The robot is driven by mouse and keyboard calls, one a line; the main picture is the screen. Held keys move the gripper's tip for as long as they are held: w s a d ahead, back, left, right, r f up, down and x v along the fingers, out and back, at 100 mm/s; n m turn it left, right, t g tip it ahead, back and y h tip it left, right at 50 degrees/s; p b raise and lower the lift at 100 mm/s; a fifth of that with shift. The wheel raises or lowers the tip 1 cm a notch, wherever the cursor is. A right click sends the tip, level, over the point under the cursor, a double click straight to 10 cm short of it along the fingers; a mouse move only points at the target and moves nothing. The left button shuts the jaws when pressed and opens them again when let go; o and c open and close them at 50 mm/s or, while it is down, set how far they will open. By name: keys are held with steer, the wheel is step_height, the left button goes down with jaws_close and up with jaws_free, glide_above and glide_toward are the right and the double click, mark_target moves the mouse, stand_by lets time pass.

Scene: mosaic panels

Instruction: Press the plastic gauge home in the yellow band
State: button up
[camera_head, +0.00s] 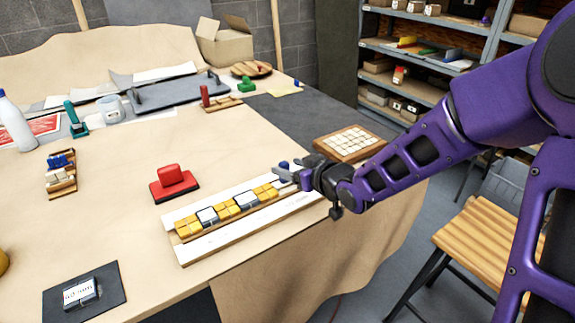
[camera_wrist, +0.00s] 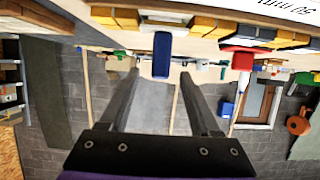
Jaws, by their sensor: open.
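The yellow band (camera_head: 222,213) is a row of yellow tiles with two white-faced, dark-edged inserts on a long white and wooden panel. In the wrist view yellow tiles (camera_wrist: 205,25) show along the top edge. My gripper (camera_head: 282,177) is at the band's right end, fingers apart with nothing between them; the open fingers also show in the wrist view (camera_wrist: 160,100). A small block with a lettered pale face (camera_head: 80,293) lies on a dark mat at front left, far from my gripper. I cannot tell which piece is the plastic gauge.
A red-handled press block (camera_head: 174,182) stands behind the band. A blue upright piece (camera_wrist: 162,55) is close to my gripper. A tray of pale tiles (camera_head: 349,143) lies beyond my gripper. A wooden stool (camera_head: 490,250) stands at right. The table between mat and panel is clear.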

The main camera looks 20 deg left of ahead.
steer(key=p+v, duration=0.2)
steer(key=v, duration=0.8)
steer(key=shift+s+d+p, duration=0.15)
steer(key=shift+d+p, duration=0.05)
steer(key=shift+p, duration=0.15)
steer(key=shift+r, duration=0.1)
